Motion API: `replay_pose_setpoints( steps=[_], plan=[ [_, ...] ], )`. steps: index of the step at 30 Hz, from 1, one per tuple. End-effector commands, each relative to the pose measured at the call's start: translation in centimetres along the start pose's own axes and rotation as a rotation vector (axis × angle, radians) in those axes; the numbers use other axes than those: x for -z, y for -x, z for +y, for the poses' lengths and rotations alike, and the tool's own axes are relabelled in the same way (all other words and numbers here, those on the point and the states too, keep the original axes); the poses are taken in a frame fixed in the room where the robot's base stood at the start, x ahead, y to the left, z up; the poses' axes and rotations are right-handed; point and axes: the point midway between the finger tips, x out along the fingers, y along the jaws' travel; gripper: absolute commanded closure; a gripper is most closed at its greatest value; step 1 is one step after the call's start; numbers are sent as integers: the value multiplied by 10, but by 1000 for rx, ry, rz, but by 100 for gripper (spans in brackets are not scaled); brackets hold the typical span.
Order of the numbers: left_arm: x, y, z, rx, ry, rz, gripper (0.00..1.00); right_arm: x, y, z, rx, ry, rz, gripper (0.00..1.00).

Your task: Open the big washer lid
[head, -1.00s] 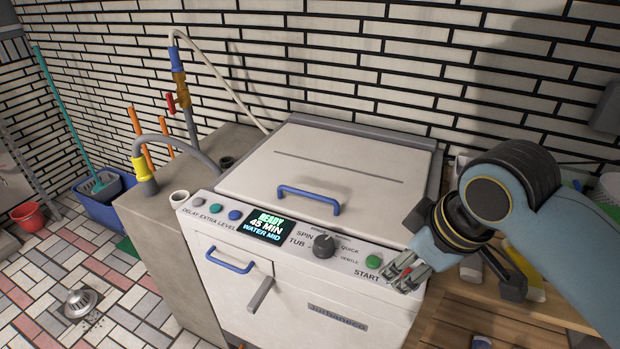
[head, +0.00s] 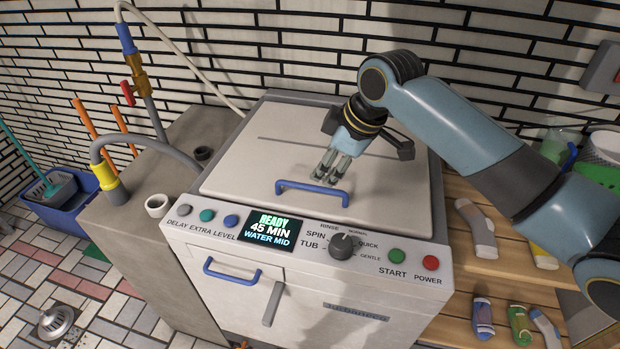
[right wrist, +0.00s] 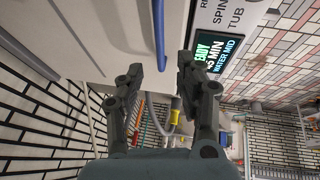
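The big washer lid (head: 250,165) is white and lies shut on top of the washer (head: 330,300). Its blue bar handle (head: 312,190) stands near the lid's front edge. My right gripper (head: 328,181) is over the lid, with its fingertips pointing down just behind or above the handle; contact cannot be told. In the right wrist view, the two fingers (right wrist: 161,66) are apart with nothing held between them, and the blue handle (right wrist: 159,35) shows just beyond the tips. My left gripper is not in view.
The front panel has a lit display (head: 264,231), a knob (head: 344,246) and buttons. A lower blue handle (head: 233,272) is on the front. A grey cabinet with a hose and tap stands left. A wooden shelf (head: 455,300) with socks is at right. A brick wall stands behind.

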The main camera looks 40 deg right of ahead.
Motion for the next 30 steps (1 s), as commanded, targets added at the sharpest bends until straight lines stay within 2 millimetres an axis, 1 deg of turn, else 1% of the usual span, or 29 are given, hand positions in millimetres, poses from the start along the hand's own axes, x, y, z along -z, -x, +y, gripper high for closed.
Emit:
replay_pose_setpoints(
  steps=[1,3,5,8,10,13,16,23,30],
  plan=[
    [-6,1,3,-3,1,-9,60,0,-11,0,2,-3,-1,64],
    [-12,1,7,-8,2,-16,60,1,-26,-1,3,-2,0,64],
    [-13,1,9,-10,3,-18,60,0,-37,0,1,-3,0,64],
    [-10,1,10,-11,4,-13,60,0,-54,0,1,-2,0,64],
    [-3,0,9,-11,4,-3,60,0,-63,0,1,-1,-1,64],
    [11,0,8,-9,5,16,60,0,-71,0,0,0,0,64],
    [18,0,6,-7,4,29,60,0,-74,0,-1,0,0,64],
    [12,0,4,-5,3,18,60,0,-74,0,-2,1,0,64],
    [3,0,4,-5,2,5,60,0,-74,0,-1,0,0,95]
  ],
)
